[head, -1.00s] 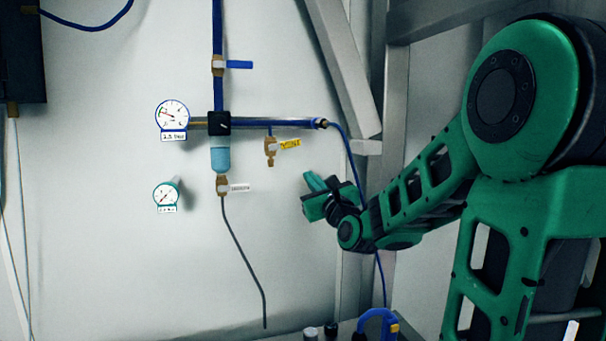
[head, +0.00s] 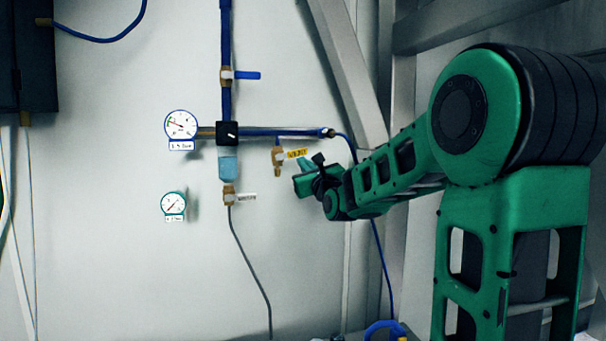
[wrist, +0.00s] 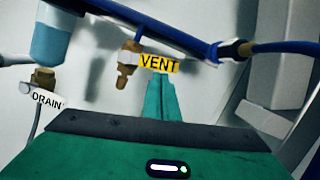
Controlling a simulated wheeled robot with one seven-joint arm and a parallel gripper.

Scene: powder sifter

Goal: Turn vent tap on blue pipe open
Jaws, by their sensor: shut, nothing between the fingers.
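The vent tap (head: 278,158) is a small brass valve hanging under the horizontal blue pipe (head: 275,132). Its yellow handle (head: 296,153) sticks out to the right. In the wrist view the handle (wrist: 159,63) reads VENT and lies across, beside the brass body (wrist: 126,62). My gripper (head: 304,172) is just right of and slightly below the yellow handle. In the wrist view its green fingers (wrist: 160,88) are shut together with nothing in them, their tips just below the VENT handle. Whether they touch it I cannot tell.
A brass drain tap (head: 228,195) with a white DRAIN tag sits below the light-blue bowl (head: 229,165). A blue-handled tap (head: 246,75) is above. Two gauges (head: 181,125) (head: 173,204) are at left. Grey metal posts (head: 350,75) stand at right. The wall below the vent tap is clear.

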